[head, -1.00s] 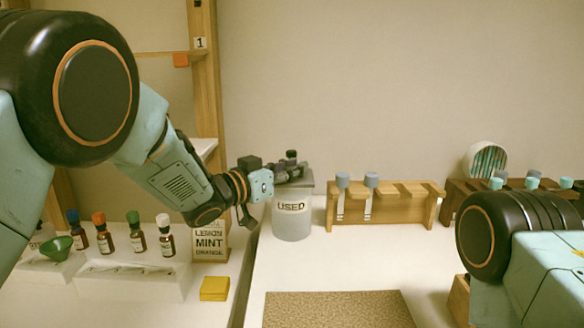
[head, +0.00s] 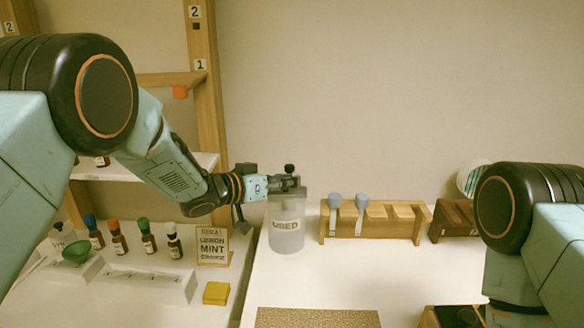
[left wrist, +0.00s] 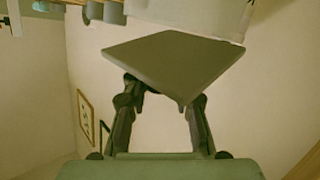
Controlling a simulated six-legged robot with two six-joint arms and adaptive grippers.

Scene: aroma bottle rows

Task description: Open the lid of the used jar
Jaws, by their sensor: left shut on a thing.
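The used jar (head: 286,238) is a pale see-through jar labelled "USED" on the white counter near its left edge. Its dark grey lid (head: 290,191) is at the jar's top. My left gripper (head: 285,183) reaches in from the left at lid height and is shut on the lid. In the left wrist view the lid (left wrist: 175,62) is a flat square plate at the fingertips (left wrist: 165,95), partly hiding them. The pale jar (left wrist: 195,12) shows past it. I cannot tell whether the lid is clear of the rim. My right gripper is out of view.
A wooden rack (head: 375,222) with blue-grey-topped pieces stands right of the jar. Several dropper bottles (head: 118,238), a green funnel (head: 76,251), a scent sign (head: 212,245) and a yellow block (head: 216,293) are left. A brown mat (head: 318,318) lies in front.

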